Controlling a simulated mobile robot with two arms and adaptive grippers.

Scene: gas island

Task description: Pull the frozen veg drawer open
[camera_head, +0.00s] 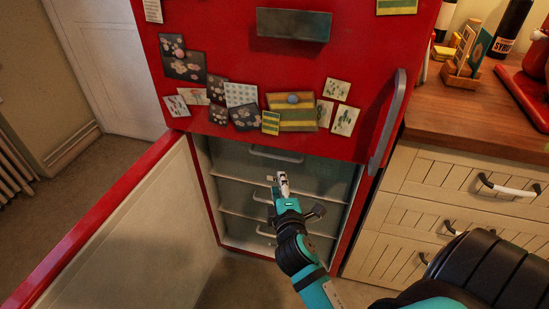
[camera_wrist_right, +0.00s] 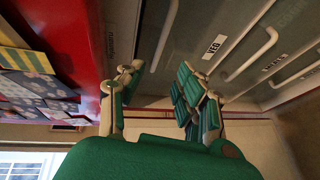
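The open lower freezer compartment (camera_head: 215,175) shows in the head view, with several frosted drawers stacked inside. The top drawer's handle (camera_head: 277,155) is a pale bar. In the right wrist view, a white VEG label (camera_wrist_right: 214,46) sits on the drawer fronts, between a left handle (camera_wrist_right: 163,35) and a middle handle (camera_wrist_right: 250,55). My right gripper (camera_head: 284,180) is in front of the drawers, below the top handle. In the wrist view its fingers (camera_wrist_right: 158,100) are spread apart with nothing between them. My left gripper is not in view.
The white-lined freezer door (camera_head: 140,225) stands swung open to the left. The red upper door (camera_head: 230,80) is shut, with a grey vertical handle (camera_head: 387,120) and several magnets and pictures. Cream kitchen drawers (camera_head: 440,205) and a wooden counter (camera_head: 480,115) stand right.

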